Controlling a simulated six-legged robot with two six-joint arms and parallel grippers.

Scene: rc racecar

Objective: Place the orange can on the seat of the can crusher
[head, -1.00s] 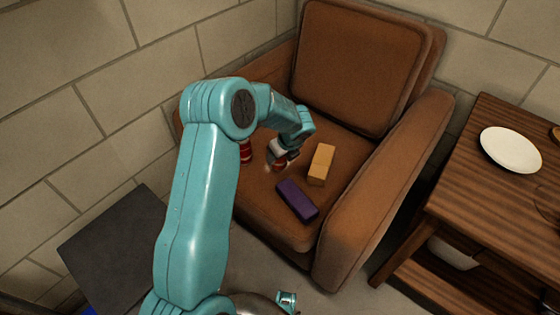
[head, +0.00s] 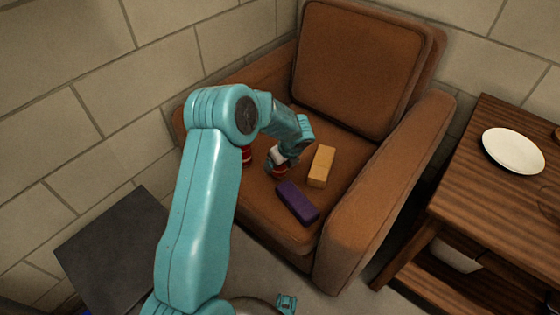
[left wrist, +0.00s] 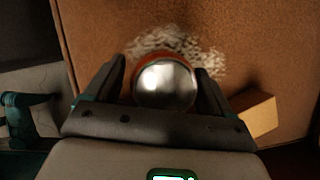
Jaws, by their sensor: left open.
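My left gripper (head: 277,170) is low over the armchair seat in the head view. In the left wrist view its open fingers (left wrist: 161,66) stand on either side of a can (left wrist: 165,86) with a shiny silver top and a thin orange-red edge. The fingers look apart from the can, with a narrow gap at each side. In the head view my gripper mostly hides this can. I cannot make out the can crusher in these views.
A yellow block (head: 321,166) and a purple block (head: 297,202) lie on the seat of the brown armchair (head: 365,65), right of my gripper. A wooden table (head: 470,200) with a white plate (head: 513,150) stands at right. A dark flat panel (head: 110,245) is at left.

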